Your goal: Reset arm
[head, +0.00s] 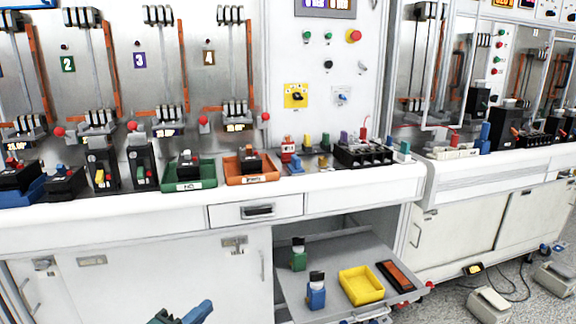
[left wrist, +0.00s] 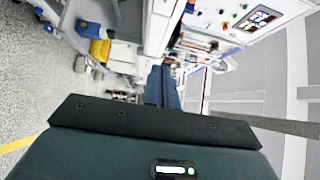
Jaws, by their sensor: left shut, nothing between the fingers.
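My left gripper (head: 198,313) shows at the bottom of the head view, in front of the white bench and apart from it. Its blue fingers are together with nothing between them. In the left wrist view its blue fingers (left wrist: 161,87) point away from the dark wrist body, with the bench beyond them. My right gripper is not in view.
A green tray (head: 190,185) and an orange tray (head: 252,177) hold breakers on the bench top. Below, an open shelf (head: 330,257) sticks out with a yellow bin (head: 361,286) and a blue device (head: 316,296). Pedals (head: 488,304) stand on the floor at right.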

